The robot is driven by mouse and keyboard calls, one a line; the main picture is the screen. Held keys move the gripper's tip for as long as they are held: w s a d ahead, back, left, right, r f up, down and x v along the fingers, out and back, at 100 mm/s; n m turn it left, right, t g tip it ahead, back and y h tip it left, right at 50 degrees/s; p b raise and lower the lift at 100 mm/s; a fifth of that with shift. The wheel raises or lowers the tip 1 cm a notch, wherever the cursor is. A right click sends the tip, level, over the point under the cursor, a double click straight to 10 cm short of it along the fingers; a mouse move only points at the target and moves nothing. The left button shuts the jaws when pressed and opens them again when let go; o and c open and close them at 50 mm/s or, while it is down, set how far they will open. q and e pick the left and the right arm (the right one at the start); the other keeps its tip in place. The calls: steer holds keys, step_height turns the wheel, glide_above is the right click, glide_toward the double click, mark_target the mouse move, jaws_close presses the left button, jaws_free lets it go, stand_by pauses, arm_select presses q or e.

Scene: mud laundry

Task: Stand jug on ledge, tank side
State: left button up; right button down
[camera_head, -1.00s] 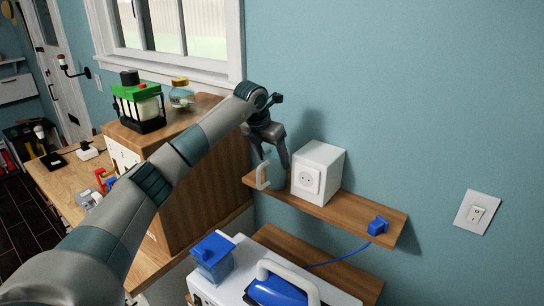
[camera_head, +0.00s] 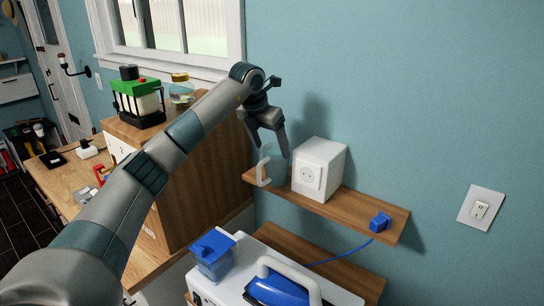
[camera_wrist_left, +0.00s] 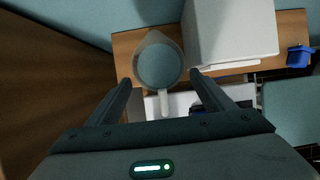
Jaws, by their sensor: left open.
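A clear jug (camera_head: 276,174) with a white handle (camera_head: 263,173) stands upright on the left end of the wooden ledge (camera_head: 345,206), left of the white socket box (camera_head: 319,169). From above, the jug (camera_wrist_left: 158,64) shows a round rim, with its handle pointing towards my gripper. My left gripper (camera_head: 270,152) is open and empty just above the jug; in the left wrist view its fingers (camera_wrist_left: 161,80) lie either side of the handle, apart from it. A clear tank with a blue lid (camera_head: 212,254) sits below the ledge, at the left of the white appliance. My right gripper is not in view.
A blue plug (camera_head: 380,221) with a cord lies at the ledge's right end. A blue iron (camera_head: 275,290) rests on the appliance below. A wooden cabinet (camera_head: 205,185) stands close on the left, carrying a green-topped lantern (camera_head: 138,101) and a glass jar (camera_head: 181,90).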

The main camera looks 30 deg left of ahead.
arm_select(q)
steer(key=b+v, duration=0.3)
steer(key=v, duration=0.5)
steer(key=shift+r+b, duration=0.2)
steer(key=shift+b, duration=0.1)
stand_by(1.3)
steer(key=shift+f, duration=0.1)
stand_by(0.6)
